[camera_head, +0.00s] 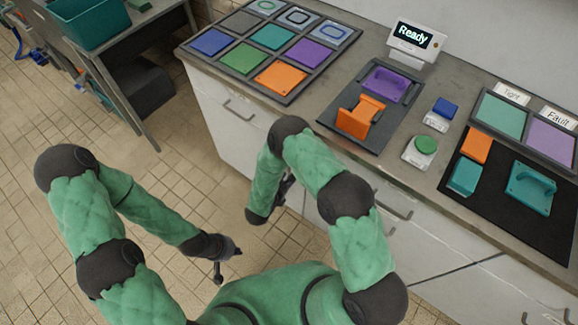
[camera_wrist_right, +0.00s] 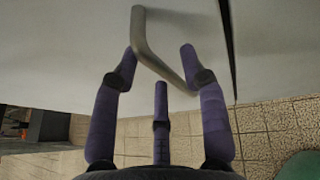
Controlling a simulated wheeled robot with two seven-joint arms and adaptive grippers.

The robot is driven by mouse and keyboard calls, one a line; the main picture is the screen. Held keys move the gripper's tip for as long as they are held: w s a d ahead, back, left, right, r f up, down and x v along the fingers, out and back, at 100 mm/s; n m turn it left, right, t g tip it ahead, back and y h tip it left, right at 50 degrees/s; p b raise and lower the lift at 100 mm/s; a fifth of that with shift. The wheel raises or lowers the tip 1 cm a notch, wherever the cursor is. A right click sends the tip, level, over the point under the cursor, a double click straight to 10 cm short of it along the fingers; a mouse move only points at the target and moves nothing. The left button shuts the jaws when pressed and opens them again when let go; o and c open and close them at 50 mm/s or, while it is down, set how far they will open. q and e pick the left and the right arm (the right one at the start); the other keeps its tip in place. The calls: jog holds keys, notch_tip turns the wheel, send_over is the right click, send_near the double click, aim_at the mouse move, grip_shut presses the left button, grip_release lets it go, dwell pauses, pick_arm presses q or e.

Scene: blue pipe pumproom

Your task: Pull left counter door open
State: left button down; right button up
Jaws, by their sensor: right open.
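The white counter front (camera_head: 225,135) runs below the worktop, and its left part looks flush and shut. In the right wrist view a bent grey metal handle (camera_wrist_right: 150,45) stands out from a white door panel (camera_wrist_right: 60,45). My right gripper (camera_wrist_right: 160,65) is open, with fingers on both sides of the handle; whether they touch it is unclear. In the head view this gripper (camera_head: 286,190) is low by the counter front, partly behind my right forearm, and the handle there is hidden. My left gripper (camera_head: 229,264) is open and empty above the tiled floor.
On the worktop (camera_head: 345,78) are a tray of coloured tiles (camera_head: 272,38), an orange and purple fixture (camera_head: 362,118) and a "Ready" display (camera_head: 414,38). A grey bench with a teal bin (camera_head: 92,20) stands at the upper left. Tiled floor (camera_head: 190,160) is free between bench and counter.

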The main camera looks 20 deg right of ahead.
jog(key=shift+w+d+f, duration=0.25)
jog(key=shift+w+d, duration=0.1)
jog(key=shift+d, duration=0.05)
grip_shut()
jog(key=shift+s+a, duration=0.1)
